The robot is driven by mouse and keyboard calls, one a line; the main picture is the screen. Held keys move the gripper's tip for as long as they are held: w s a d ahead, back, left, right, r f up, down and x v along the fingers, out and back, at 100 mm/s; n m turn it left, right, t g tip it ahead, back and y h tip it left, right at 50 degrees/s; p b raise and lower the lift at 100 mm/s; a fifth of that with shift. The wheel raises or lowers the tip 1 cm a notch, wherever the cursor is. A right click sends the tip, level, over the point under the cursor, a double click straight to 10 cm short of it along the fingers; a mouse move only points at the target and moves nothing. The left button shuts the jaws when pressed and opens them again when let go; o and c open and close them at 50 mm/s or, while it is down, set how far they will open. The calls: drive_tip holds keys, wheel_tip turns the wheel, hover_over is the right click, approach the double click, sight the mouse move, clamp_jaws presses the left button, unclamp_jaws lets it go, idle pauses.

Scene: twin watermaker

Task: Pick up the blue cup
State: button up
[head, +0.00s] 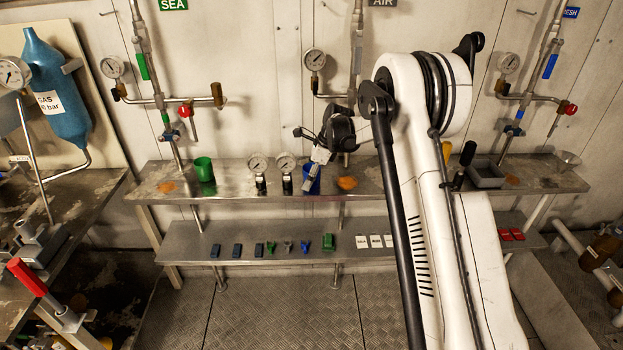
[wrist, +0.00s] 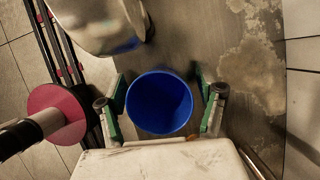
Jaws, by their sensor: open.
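The blue cup (head: 311,181) stands on the upper metal shelf (head: 235,185) in the head view, right of two gauges. My gripper (head: 317,165) is directly over it and hides part of it. In the wrist view the cup (wrist: 160,101) is seen from above, its round opening facing the camera. My gripper's green-padded fingers (wrist: 162,104) are open, one on each side of the cup. A small gap shows between each finger and the cup wall. The cup looks upright and empty.
Two gauges (head: 258,166) (head: 286,165) stand just left of the cup. A green cup (head: 204,170) is farther left and an orange patch (head: 347,183) lies to the right. A metal rounded object (wrist: 100,25) is close by in the wrist view. The lower shelf (head: 205,238) holds small blocks and clips.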

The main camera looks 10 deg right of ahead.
drive_tip(key=shift+c, duration=0.5)
drive_tip(key=c, duration=0.9)
